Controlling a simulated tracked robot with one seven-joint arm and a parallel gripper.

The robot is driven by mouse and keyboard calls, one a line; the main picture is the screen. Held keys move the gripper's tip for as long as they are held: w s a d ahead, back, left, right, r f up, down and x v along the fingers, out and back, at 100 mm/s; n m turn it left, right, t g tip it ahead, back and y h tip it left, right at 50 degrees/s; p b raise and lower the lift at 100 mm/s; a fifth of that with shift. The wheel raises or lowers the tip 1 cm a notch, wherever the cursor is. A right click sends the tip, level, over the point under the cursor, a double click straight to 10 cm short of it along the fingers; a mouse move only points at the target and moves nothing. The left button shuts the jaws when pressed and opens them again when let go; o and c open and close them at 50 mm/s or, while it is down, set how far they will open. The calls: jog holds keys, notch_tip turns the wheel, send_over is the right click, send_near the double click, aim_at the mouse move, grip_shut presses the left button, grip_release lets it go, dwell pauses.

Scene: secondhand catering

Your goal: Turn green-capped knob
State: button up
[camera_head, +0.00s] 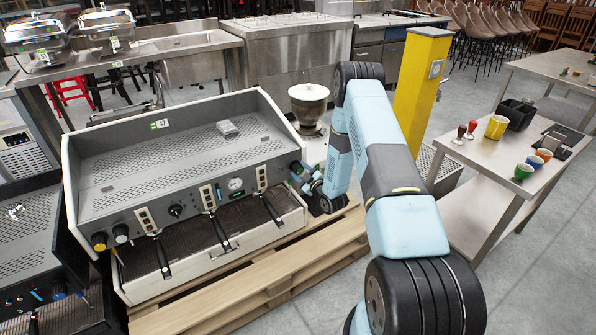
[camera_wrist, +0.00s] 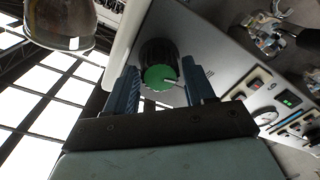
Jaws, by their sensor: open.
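The green-capped knob (camera_wrist: 159,66) shows in the wrist view, a ribbed black knob with a green face and a pale pointer line, on the grey front panel of the espresso machine (camera_wrist: 225,50). My gripper (camera_wrist: 160,72) is open, its two blue fingers on either side of the knob, with the face between them. Whether either finger touches the knob I cannot tell. In the head view my gripper (camera_head: 303,178) is at the right end of the machine (camera_head: 185,150), and the knob's green face is hidden there.
A yellow-capped knob (camera_head: 99,241) is at the machine's left end. The machine rests on a wooden pallet (camera_head: 240,285). A steel table (camera_head: 480,160) with cups stands to the right.

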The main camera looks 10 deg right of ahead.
jog(key=shift+x, duration=0.8)
jog(key=c, duration=0.8)
jog(key=shift+f+m, duration=0.1)
jog(key=shift+m, duration=1.8)
jog(key=o, duration=0.8)
jog(key=shift+n, duration=0.3)
